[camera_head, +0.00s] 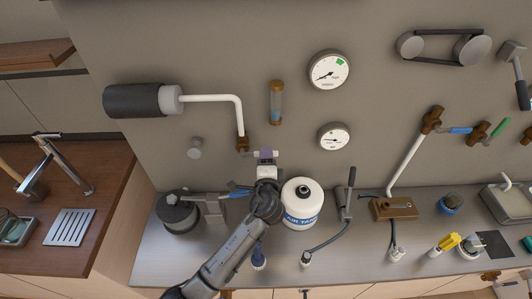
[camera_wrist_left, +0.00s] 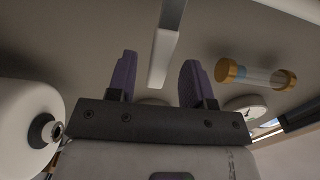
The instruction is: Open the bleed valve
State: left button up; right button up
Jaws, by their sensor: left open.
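A brass valve (camera_head: 243,145) sits on the wall at the lower end of a bent white pipe; no label shows which valve is the bleed valve. My left gripper (camera_head: 266,154) is just right of this brass valve, open, with its purple fingers towards the wall. In the left wrist view a pale grey bar (camera_wrist_left: 168,45), perhaps the valve's lever, reaches between the open fingers (camera_wrist_left: 158,82), with a gap on both sides. How the bar joins the valve is hidden. Two more brass valves, with a blue handle (camera_head: 461,130) and a green handle (camera_head: 501,128), are at the right.
A white air tank (camera_head: 302,204) stands close below and right of my left gripper. A sight glass (camera_head: 276,102) and two gauges (camera_head: 328,70) (camera_head: 334,137) are on the wall above. A dark cylinder (camera_head: 133,101) is at upper left. The counter holds a pump (camera_head: 178,213) and several small items.

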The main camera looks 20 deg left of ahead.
pick_arm(q)
jog(key=shift+x, duration=1.2)
jog(key=shift+c, duration=0.3)
grip_shut()
